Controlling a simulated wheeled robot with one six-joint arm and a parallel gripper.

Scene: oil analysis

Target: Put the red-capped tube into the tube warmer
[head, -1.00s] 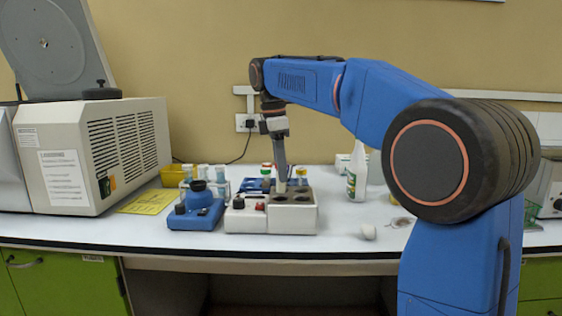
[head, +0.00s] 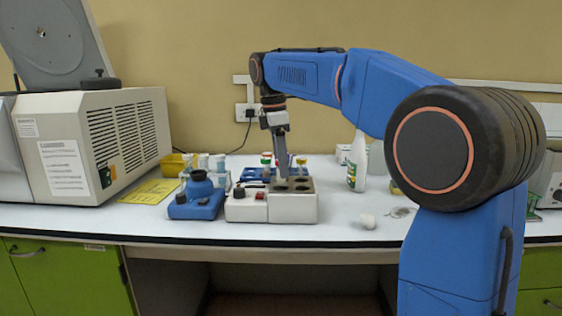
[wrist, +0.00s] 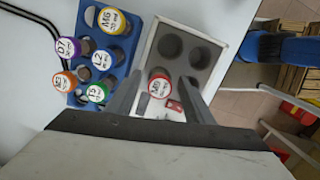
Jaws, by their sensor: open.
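The tube warmer (head: 250,208) is a white box with a grey block of several round holes, standing at the front middle of the bench. The grey block also shows in the wrist view (wrist: 186,63). The red-capped tube (wrist: 158,86) appears to stand in one of the block's holes, seen from above with only its cap showing. My gripper (wrist: 162,79) is open, with a finger on each side of the red cap and a gap visible. In the head view my gripper (head: 282,174) points down over the warmer, and I cannot make out the tube there.
A blue rack (wrist: 104,60) with several capped tubes stands beside the warmer. A blue device (head: 197,200) is to its left, and a white bottle (head: 357,162) is behind it to the right. A large beige machine (head: 90,145) fills the bench's left.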

